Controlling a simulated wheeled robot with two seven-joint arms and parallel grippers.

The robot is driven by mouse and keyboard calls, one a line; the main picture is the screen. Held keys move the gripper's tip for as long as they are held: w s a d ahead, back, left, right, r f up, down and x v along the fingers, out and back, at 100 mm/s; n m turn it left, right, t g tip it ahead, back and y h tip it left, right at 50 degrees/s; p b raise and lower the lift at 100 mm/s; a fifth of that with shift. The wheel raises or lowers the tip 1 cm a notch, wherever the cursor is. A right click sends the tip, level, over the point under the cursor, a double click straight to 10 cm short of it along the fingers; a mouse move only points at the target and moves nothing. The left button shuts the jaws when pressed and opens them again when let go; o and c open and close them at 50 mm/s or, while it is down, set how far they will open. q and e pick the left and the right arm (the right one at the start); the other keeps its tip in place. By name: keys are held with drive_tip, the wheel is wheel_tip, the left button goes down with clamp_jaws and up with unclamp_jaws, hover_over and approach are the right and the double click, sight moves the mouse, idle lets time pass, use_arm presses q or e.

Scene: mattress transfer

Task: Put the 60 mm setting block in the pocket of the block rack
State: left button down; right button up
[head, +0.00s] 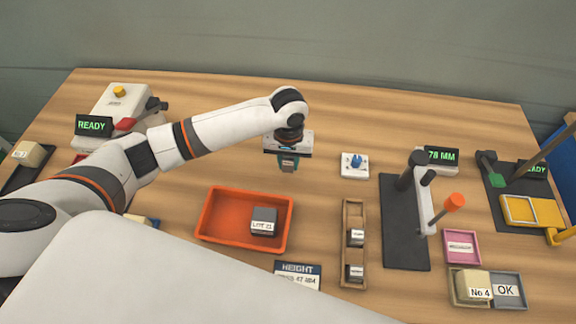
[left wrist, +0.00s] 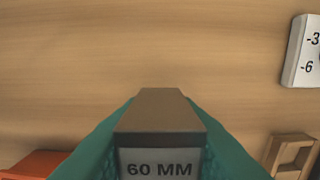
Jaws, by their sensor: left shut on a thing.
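My left gripper (head: 288,166) is shut on the 60 mm setting block (left wrist: 160,135), a grey block with a "60 MM" label facing the left wrist camera. The teal fingers (left wrist: 95,150) hold it on both sides. In the head view the block is small between the fingertips, above the wood behind the orange bin. The block rack (head: 346,255) is a narrow wooden tray to the right of the bin. Two labelled grey blocks (head: 356,237) stand in its middle and near parts; its far pocket looks empty. A rack corner shows in the left wrist view (left wrist: 290,155). My right gripper is out of view.
An orange bin (head: 205,222) holds a grey labelled block (head: 264,221). A white plate with a blue knob (head: 355,165) lies behind the rack. A dark stand (head: 405,235) with a "78 MM" display (head: 441,156) is right of the rack. A "HEIGHT" card (head: 298,275) lies in front.

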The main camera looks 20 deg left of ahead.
sight(288, 169)
use_arm(q)
drive_tip(key=shift+f, duration=1.65)
drive_tip(key=c, duration=1.5)
unclamp_jaws()
drive_tip(key=shift+f, duration=0.15)
drive_tip(key=shift+c, duration=0.2)
drive_tip(key=o, duration=0.4)
